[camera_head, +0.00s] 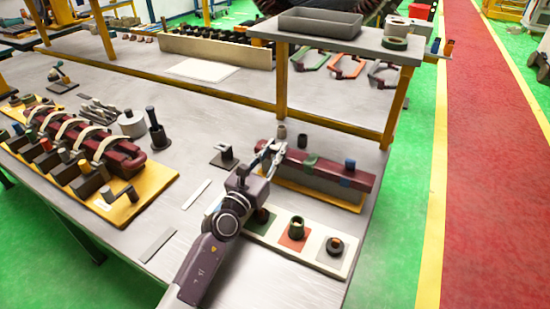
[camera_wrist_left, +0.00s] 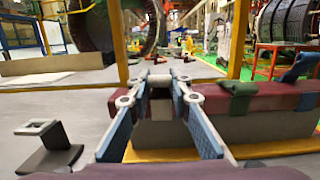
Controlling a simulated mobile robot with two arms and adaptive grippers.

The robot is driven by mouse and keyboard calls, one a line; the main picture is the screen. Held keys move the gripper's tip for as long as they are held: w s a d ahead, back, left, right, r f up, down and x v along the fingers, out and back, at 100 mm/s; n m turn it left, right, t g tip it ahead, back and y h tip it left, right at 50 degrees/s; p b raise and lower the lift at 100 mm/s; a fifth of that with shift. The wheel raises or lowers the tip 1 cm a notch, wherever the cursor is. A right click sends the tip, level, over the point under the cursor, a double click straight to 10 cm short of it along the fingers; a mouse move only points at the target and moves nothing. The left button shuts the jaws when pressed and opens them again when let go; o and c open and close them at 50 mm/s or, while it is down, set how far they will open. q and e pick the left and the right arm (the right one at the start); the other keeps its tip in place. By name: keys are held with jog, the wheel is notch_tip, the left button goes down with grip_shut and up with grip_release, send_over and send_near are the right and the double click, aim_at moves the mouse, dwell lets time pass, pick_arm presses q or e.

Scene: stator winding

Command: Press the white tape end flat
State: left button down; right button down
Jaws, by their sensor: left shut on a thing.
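A dark red bar (camera_head: 328,169) with a green tape band (camera_head: 311,161) and a blue band (camera_head: 349,166) lies on a grey block over a yellow base. The bar also shows in the left wrist view (camera_wrist_left: 275,101). My left gripper (camera_head: 271,149) is at the bar's left end, its fingertips close together around that end in the left wrist view (camera_wrist_left: 160,88). It is shut on the bar's end. My right gripper is not in view.
A pale tray (camera_head: 334,262) with coloured squares and small parts lies in front of the block. A dark stand (camera_head: 224,158) is to the left. A raised shelf (camera_head: 345,39) with yellow posts (camera_head: 395,107) rises behind. The table's middle is mostly bare.

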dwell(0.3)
pick_arm(q)
jog(key=c, duration=1.8)
grip_release()
jog(key=shift+o, duration=0.2)
jog(key=v, duration=1.2)
jog(key=shift+f, duration=0.15)
